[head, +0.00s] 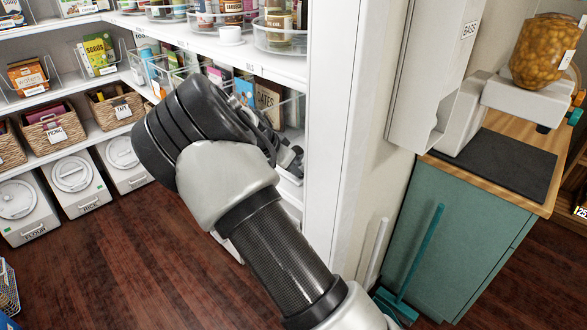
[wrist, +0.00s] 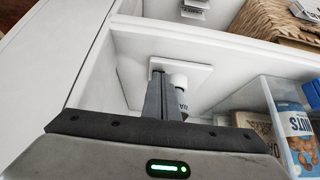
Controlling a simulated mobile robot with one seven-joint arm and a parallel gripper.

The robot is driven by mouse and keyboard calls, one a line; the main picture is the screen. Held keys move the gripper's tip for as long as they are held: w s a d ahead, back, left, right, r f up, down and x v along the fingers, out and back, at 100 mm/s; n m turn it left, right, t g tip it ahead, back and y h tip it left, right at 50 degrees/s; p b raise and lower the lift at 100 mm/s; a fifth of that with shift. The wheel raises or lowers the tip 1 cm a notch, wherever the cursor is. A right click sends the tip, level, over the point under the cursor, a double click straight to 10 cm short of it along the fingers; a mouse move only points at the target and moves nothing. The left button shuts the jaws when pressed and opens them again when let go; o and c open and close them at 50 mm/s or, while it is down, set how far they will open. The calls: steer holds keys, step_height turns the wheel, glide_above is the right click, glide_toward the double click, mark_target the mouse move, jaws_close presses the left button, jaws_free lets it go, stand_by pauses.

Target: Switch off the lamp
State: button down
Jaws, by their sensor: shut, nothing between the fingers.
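No lamp is recognisable in either view. In the wrist view, a flat white plate (wrist: 198,78) with a short rounded white knob (wrist: 179,80) is on the inner face of a white shelf panel; it looks like a switch, but I cannot be sure. My gripper (wrist: 162,74) is shut and empty, its dark fingers pointing at the plate right beside the knob. I cannot tell whether they touch it. In the head view, my gripper (head: 293,158) is by the white shelf end panel, and the arm hides the plate.
A white upright panel (head: 334,120) stands just right of my gripper. A clear bin (wrist: 296,122) with a nuts package is close at right in the wrist view. Wicker baskets (head: 53,136) and white lidded bins (head: 75,180) line the left shelves. The wooden floor (head: 120,265) is open.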

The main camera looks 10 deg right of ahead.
steer(key=shift+s+a+f+b, duration=0.15)
steer(key=shift+f+b, duration=0.1)
steer(key=shift+f, duration=0.2)
steer(key=shift+s+a+f+b, duration=0.1)
steer(key=shift+f+b, duration=0.15)
steer(key=shift+f, duration=0.2)
steer(key=shift+w+r+p, duration=0.1)
steer(key=shift+r+p, duration=0.25)
steer(key=shift+r, duration=0.1)
steer(key=shift+r+p, duration=0.4)
steer(key=shift+r, duration=0.3)
